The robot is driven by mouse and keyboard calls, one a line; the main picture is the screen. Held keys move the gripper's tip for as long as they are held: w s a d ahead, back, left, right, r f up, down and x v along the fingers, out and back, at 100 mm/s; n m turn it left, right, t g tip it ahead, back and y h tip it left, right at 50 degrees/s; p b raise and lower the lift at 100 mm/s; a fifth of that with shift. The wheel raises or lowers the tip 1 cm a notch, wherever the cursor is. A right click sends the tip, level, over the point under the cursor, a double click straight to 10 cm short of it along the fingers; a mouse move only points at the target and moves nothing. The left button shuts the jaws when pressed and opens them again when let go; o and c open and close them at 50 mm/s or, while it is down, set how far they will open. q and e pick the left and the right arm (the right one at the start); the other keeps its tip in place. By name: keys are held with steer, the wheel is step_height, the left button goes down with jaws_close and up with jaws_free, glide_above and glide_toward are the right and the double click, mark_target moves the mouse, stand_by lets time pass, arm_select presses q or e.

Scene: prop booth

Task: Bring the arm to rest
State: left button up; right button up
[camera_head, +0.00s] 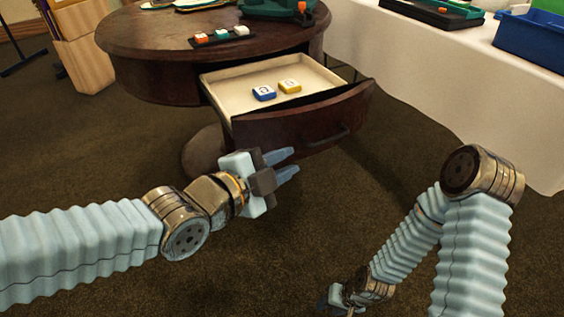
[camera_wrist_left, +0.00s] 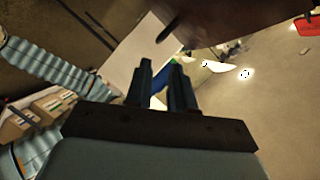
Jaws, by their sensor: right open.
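My left gripper (camera_head: 286,166) is in front of the open drawer of the round dark wooden table, pointing right, with its two blue fingers apart and nothing between them. It also shows in the left wrist view (camera_wrist_left: 167,85), with a gap between the fingers. My right gripper (camera_head: 334,297) hangs low near the bottom edge of the head view, small and partly cut off; it is open. The drawer (camera_head: 300,127) is pulled out, and a blue-and-white block (camera_head: 264,93) and a yellow-and-white block (camera_head: 290,86) lie inside it.
The round table (camera_head: 150,50) carries a dark rack (camera_head: 222,38) of small blocks and a green device (camera_head: 275,10). A white-clothed table (camera_head: 440,70) at the right holds a blue bin (camera_head: 530,40). Wooden boxes (camera_head: 80,45) stand at the left. Carpet between my arms is clear.

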arm_select(q)
steer(key=w+a+f+n+g+y+p, duration=0.25)
steer(key=f+n, duration=0.25)
steer(key=f, duration=0.3)
steer(key=w+a+f+n+g+y+p, duration=0.15)
steer(key=f+n+p, duration=0.3)
steer(key=f, duration=0.45)
steer(key=s+a+f+n+g+y+p, duration=0.1)
steer(key=s+a+f+n+g+p, duration=0.1)
steer(key=s+f+n, duration=0.4)
steer(key=s+a+f+n+g+p, duration=0.2)
steer(key=s+a+f+n+g, duration=0.2)
steer(key=f, duration=0.9)
steer(key=shift+s+a+f+n+g+y, duration=0.2)
steer(key=shift+s+n+g+y, duration=0.25)
steer(key=shift+s+n, duration=0.5)
stand_by(2.3)
